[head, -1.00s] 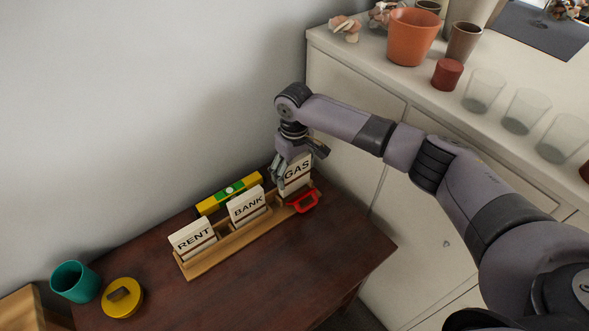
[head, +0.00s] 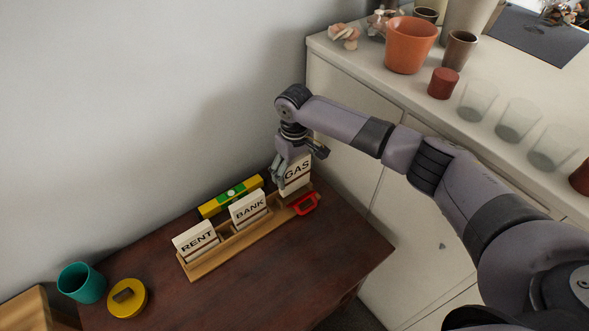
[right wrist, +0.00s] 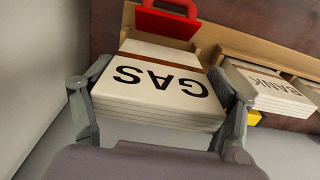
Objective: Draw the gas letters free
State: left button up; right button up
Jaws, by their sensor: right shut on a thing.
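The gas letters (head: 297,172), a white stack marked GAS, stand in the right end of the wooden rack (head: 232,247). In the right wrist view the stack (right wrist: 160,85) fills the middle, with a brown band near its lower end. My right gripper (head: 296,166) is over the stack, shut on it, with one finger at each side edge. Whether the stack's foot is clear of the rack floor I cannot tell. My left gripper is not in view.
The bank letters (head: 248,209) and rent letters (head: 196,240) stand in the same rack. A red-handled thing (head: 305,204) lies against the rack's right end. A yellow level (head: 230,196) lies behind it. A teal cup (head: 82,283) and yellow lid (head: 127,298) stand left. The table front is clear.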

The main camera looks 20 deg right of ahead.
aim_at(294, 162)
jog(key=shift+r+p, duration=1.75)
jog(key=shift+p, duration=0.15)
